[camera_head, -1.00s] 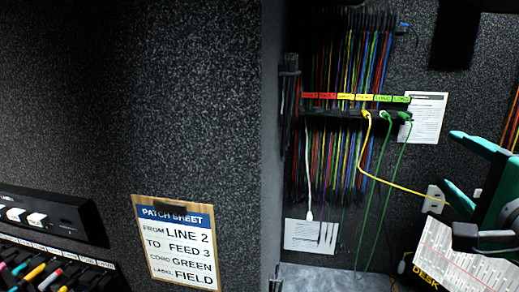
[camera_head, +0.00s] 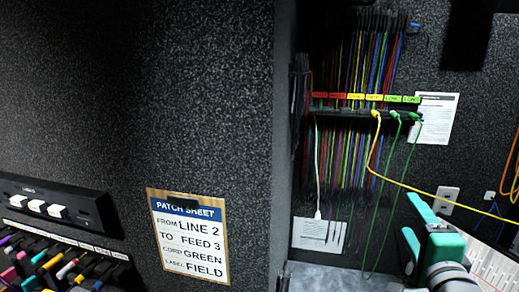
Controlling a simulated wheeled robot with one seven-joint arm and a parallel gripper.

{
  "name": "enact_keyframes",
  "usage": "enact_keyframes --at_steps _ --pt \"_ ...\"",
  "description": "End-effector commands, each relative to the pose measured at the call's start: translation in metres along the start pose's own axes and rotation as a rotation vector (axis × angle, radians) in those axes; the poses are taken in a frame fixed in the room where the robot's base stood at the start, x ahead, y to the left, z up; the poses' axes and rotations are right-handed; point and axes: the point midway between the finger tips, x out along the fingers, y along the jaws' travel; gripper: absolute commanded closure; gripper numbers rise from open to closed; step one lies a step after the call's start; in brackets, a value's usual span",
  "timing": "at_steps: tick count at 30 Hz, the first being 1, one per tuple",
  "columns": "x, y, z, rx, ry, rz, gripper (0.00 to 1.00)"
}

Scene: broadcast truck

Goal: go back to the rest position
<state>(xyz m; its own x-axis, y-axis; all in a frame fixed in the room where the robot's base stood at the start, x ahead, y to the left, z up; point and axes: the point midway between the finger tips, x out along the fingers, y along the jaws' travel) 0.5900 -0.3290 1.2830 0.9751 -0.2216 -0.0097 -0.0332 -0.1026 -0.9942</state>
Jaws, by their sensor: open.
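My gripper (camera_head: 416,223) shows at the lower right, with teal fingers spread apart and nothing between them. A patch sheet (camera_head: 190,236) on the dark wall at the lower left reads FROM LINE 2, TO FEED 3, CORD GREEN, LABEL FIELD. Green cords (camera_head: 398,190) and a yellow cord (camera_head: 395,180) hang from the cord rack (camera_head: 345,110), apart from my gripper.
A dark wall edge (camera_head: 284,150) juts out left of the cord rack. A white labelled panel (camera_head: 492,268) is right of my gripper.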

Motion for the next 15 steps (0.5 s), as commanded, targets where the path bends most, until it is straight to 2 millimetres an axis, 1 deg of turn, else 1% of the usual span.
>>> enact_keyframes --at_steps 1,7,11,15 --pt "0.004 0.023 0.011 -0.012 -0.005 0.012 0.38" --pt "0.01 0.093 0.046 -0.092 -0.003 0.031 0.38" --pt "0.006 0.137 0.07 -0.154 -0.003 0.045 0.38" --pt "-0.004 0.183 0.097 -0.227 -0.006 0.063 0.38"
